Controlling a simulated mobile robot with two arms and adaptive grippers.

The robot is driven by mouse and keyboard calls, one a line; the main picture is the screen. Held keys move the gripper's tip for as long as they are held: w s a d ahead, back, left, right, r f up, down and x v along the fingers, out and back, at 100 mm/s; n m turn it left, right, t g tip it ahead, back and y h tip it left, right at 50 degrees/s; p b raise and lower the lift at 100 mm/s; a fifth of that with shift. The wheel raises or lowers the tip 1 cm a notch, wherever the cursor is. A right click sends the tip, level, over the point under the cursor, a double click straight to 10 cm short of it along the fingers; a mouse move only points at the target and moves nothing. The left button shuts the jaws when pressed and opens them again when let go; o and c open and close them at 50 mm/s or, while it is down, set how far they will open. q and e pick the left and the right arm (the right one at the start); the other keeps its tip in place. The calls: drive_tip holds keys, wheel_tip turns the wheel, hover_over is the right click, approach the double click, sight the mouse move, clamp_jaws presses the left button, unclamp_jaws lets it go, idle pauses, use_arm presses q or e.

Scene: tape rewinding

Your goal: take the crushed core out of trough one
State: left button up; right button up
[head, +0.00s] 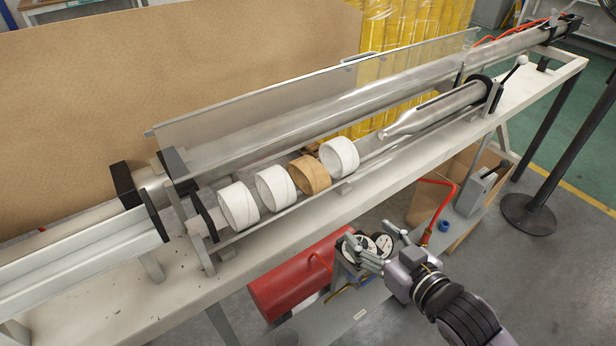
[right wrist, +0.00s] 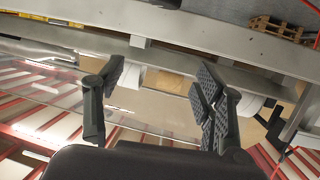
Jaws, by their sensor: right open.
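Several short ring-shaped cores lie in a row in the metal trough (head: 289,212) in the head view. From the left they are a white core (head: 238,206), a second white core (head: 271,188), a tan core (head: 309,174) and a white core (head: 339,156). I cannot tell for certain which one is crushed; the tan one differs in colour. My right gripper (head: 371,241) is open and empty, in front of the bench and apart from the cores. In the right wrist view its open fingers (right wrist: 160,82) have the tan core (right wrist: 164,81) beyond them. My left gripper is not in view.
A long steel tube (head: 330,107) and a clear guard panel (head: 250,102) run behind the trough. A tapered metal mandrel (head: 432,110) lies to its right. A red cylinder (head: 298,280) and pressure gauges stand below the bench (head: 130,295). The space before the trough is free.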

wheel_tip(320, 180, up, 6)
drive_tip(key=w+a+n+y, duration=0.1)
drive_tip(key=a+n+y, duration=0.1)
drive_tip(key=a+y, duration=0.1)
drive_tip(key=p, duration=0.2)
approach(310, 167)
drive_tip(key=shift+t, duration=0.4)
drive_tip(key=x, duration=0.2)
drive_tip(key=f+x, duration=0.1)
drive_tip(key=x, duration=0.2)
drive_tip(key=shift+s, duration=0.1)
drive_tip(key=p+x, duration=0.1)
drive_tip(key=x, duration=0.4)
drive_tip(key=shift+a+r, duration=0.1)
drive_tip(key=shift+r, duration=0.1)
drive_tip(key=shift+w+a+f, duration=0.1)
drive_tip(key=shift+w+a, duration=0.15)
drive_tip(key=shift+w, duration=0.1)
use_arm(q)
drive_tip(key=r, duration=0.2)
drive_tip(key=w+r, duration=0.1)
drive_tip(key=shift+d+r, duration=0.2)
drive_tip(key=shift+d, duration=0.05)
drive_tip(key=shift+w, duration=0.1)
use_arm(e)
drive_tip(key=c, duration=1.2)
